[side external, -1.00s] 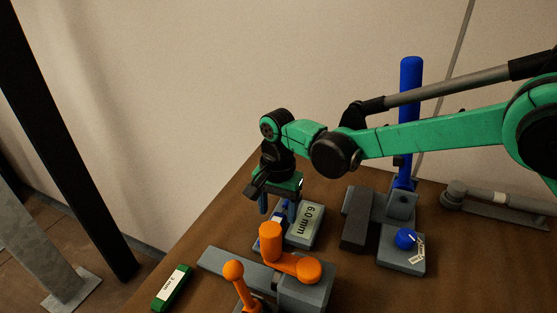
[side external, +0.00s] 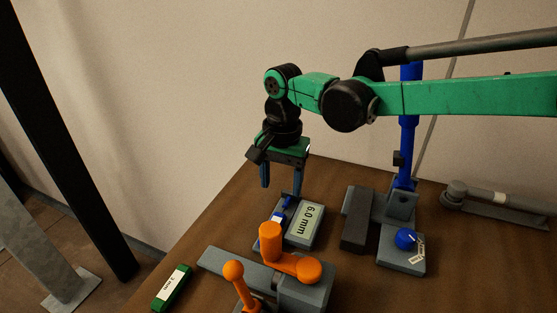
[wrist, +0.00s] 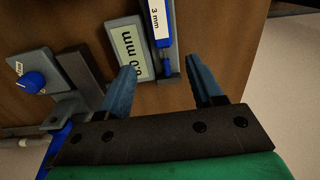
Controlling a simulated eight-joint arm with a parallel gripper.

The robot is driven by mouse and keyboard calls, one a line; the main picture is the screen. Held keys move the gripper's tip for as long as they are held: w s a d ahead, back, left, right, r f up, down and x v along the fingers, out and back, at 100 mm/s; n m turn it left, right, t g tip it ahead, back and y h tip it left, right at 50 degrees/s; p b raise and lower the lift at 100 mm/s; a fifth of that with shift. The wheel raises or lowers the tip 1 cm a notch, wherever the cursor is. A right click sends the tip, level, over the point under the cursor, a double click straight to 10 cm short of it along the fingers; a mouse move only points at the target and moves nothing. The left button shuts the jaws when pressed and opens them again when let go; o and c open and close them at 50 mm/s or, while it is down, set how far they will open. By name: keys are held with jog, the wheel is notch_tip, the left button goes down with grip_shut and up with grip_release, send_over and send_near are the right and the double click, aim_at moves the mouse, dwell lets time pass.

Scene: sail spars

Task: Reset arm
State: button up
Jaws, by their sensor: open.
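My gripper (side external: 281,186) hangs over the far left part of the wooden table, fingers pointing down, open and empty. In the wrist view its two blue fingers (wrist: 162,68) are spread apart. Below it sits a grey block with a "6.0 mm" display (side external: 308,221). A blue piece with a white "3 mm" label (wrist: 158,22) lies along the block's side. There is a visible gap between the fingertips and these parts in the side view.
An orange-handled grey fixture (side external: 271,238) stands in front. A green labelled block (side external: 172,288) lies at the table's left edge. A tall blue post (side external: 409,130), a dark grey block (side external: 358,218) and a blue knob (side external: 405,238) on a grey base stand to the right.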

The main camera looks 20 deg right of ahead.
jog(key=s+d+r+n+t, duration=0.35)
jog(key=s+d+r, duration=0.2)
jog(key=d, duration=0.45)
jog(key=s+d+f+n+t, duration=0.1)
jog(key=s+d+n+t, duration=0.2)
jog(key=s+d+n, duration=0.2)
jog(key=shift+s+d, duration=1.05)
jog(key=shift+s, duration=0.25)
jog(key=shift+f+t, duration=0.1)
jog(key=shift+t, duration=0.15)
dwell(0.8)
